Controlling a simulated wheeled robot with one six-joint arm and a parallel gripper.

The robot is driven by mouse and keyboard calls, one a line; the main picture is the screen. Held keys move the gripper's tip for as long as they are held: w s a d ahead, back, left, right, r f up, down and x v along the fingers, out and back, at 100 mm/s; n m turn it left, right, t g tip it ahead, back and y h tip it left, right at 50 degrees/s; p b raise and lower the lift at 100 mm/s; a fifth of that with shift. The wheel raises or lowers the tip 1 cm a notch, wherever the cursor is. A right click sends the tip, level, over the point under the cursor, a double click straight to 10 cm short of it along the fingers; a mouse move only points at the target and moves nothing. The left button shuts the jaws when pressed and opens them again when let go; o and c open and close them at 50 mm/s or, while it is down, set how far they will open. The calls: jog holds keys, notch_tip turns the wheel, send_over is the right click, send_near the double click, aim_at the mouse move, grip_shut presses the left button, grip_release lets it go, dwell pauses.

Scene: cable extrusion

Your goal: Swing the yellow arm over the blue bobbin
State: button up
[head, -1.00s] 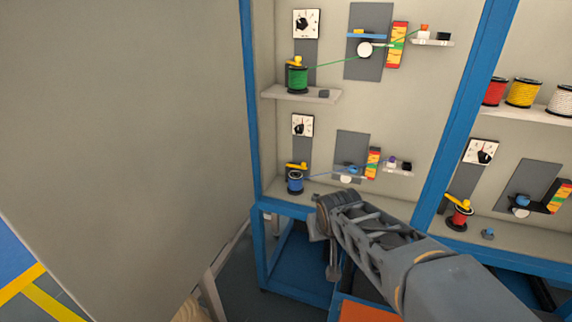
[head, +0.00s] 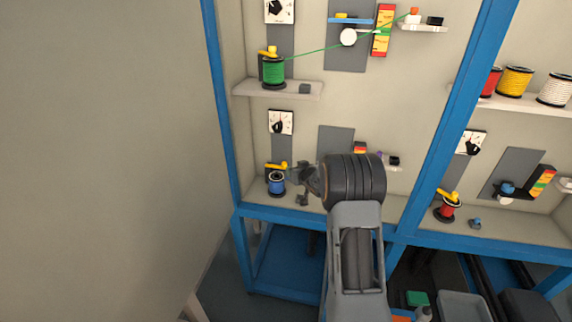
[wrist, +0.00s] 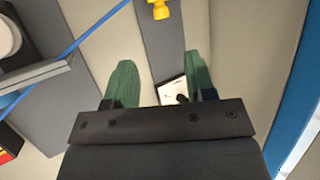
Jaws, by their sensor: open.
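The blue bobbin (head: 277,185) stands upright on the lower shelf of the left bay in the head view. The yellow arm (head: 276,166) shows just above the bobbin's top, lying roughly level, with a knob at its right end. I cannot tell exactly how it lines up over the bobbin. My gripper (head: 304,187) is just right of the bobbin, apart from it and partly hidden by my wrist. In the wrist view my open gripper (wrist: 160,88) has two green fingers with nothing between them. A yellow piece (wrist: 160,9) shows at the top edge, beyond the fingers.
A blue cable (wrist: 90,32) crosses the wrist view at upper left. A white dial (head: 281,122) is on the wall above the bobbin. The green bobbin (head: 273,70) stands on a shelf (head: 300,88) higher up. A blue frame post (head: 222,110) borders the bay on the left.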

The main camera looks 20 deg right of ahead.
aim_at(285, 164)
jog(key=p+x, duration=0.2)
jog(key=x, duration=0.9)
jog(key=shift+w+a+f, duration=0.1)
jog(key=shift+w, duration=0.05)
jog(key=shift+c, duration=0.4)
grip_shut()
